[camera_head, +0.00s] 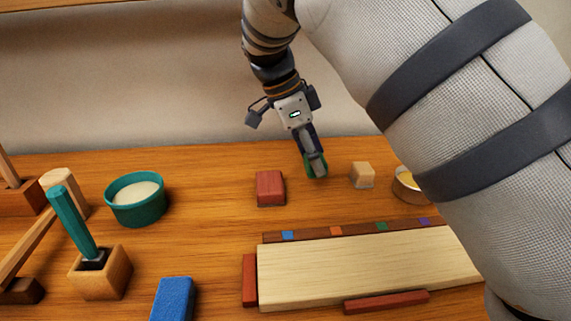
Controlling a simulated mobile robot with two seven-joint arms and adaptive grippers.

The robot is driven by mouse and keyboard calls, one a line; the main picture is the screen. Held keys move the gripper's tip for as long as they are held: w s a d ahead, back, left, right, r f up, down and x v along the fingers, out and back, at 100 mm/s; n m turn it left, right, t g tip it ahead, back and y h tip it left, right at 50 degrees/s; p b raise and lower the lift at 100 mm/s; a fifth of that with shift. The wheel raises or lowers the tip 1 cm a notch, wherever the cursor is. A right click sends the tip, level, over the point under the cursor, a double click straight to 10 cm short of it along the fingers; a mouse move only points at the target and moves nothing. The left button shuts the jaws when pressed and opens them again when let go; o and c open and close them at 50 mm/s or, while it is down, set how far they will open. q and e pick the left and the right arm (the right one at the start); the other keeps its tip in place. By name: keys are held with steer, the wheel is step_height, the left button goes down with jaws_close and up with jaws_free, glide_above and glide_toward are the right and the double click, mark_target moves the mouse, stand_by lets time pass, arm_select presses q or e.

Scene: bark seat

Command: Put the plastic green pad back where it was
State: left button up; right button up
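A green piece (308,168), which looks like the plastic green pad, shows at the fingertips of my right gripper (315,166), near the back of the wooden table. Dark and grey finger parts cover most of it, and only green edges show on both sides. The gripper points down, its tips at or just above the table. I see the fingers nearly edge-on, so I cannot tell whether they are closed on the pad or whether the pad touches the table. My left gripper is not in view.
A red block (270,187) stands left of the gripper and a small pale wooden block (362,175) right. In front lies a pale board (360,270) with a colour-marked strip (335,234). A teal bowl (136,201), wooden holder (100,274) and blue block (172,299) are left.

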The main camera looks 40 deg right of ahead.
mark_target(314, 185)
steer(key=f, duration=0.1)
steer(key=d+f+b, duration=0.1)
steer(key=f, duration=0.2)
steer(key=shift+w+d+f, duration=0.25)
steer(key=shift+w+d, duration=0.05)
steer(key=shift+w, duration=0.1)
steer(key=shift+o, duration=0.2)
steer(key=shift+f, duration=0.2)
steer(key=shift+r, duration=0.25)
steer(key=shift+c, duration=0.6)
steer(key=shift+f, duration=0.2)
steer(key=o, duration=1.1)
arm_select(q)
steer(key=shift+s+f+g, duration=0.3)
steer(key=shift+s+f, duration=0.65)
arm_select(e)
steer(key=shift+r, duration=0.1)
arm_select(q)
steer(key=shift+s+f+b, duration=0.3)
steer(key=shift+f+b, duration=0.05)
steer(key=shift+b, duration=0.1)
arm_select(e)
steer(key=v, duration=1.2)
steer(key=shift+r, duration=0.1)
